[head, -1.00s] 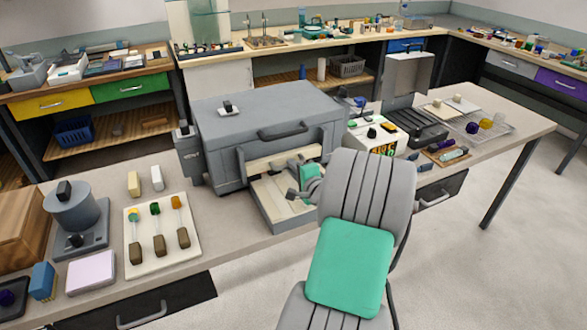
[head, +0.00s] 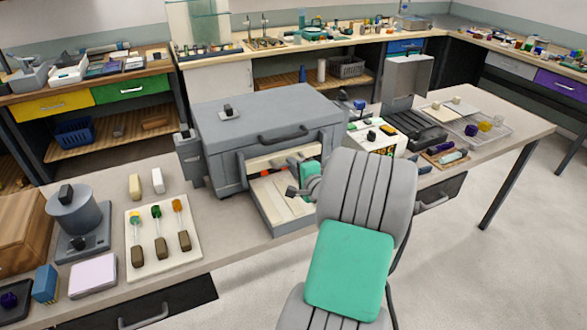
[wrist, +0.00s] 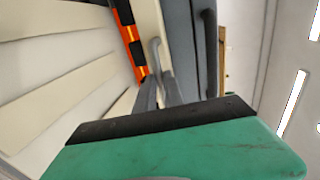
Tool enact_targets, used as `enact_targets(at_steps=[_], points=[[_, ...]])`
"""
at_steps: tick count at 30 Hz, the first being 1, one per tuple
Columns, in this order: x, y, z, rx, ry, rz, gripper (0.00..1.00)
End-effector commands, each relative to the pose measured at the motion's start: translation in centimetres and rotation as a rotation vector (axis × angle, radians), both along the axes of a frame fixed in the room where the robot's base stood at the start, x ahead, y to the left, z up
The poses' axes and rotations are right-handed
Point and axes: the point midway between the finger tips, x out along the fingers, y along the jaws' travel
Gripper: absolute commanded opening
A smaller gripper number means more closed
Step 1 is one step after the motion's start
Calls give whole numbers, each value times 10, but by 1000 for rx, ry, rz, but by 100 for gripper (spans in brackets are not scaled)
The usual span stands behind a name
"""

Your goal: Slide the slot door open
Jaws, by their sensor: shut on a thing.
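The slot door (head: 285,161) is a cream panel on the front of the grey box furnace (head: 262,125). An orange-lit, dark-striped opening (head: 266,172) shows below the door, so it stands at least partly raised. In the wrist view the door (wrist: 149,22) is a cream strip between the orange opening (wrist: 129,42) and the grey furnace front (wrist: 183,45). My gripper (wrist: 160,82) is shut on the door's small grey handle (wrist: 156,52). In the head view, my teal-and-grey arm hides part of the door's right side and the fingertips.
A cream-slatted tray (head: 283,203) juts out below the slot, under my gripper. A larger dark handle (head: 283,135) sits on the furnace front above. A digital readout box (head: 376,138) stands to the right.

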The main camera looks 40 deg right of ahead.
Motion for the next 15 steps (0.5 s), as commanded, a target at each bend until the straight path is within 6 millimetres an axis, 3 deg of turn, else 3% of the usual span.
enact_targets(at_steps=[1,3,12,13,15], points=[[1,0,19,-4,-4,2,0],[1,0,28,-4,-5,2,0],[1,0,27,-3,-4,0,0],[1,0,27,-3,-4,0,15],[1,0,26,-3,-3,0,20]])
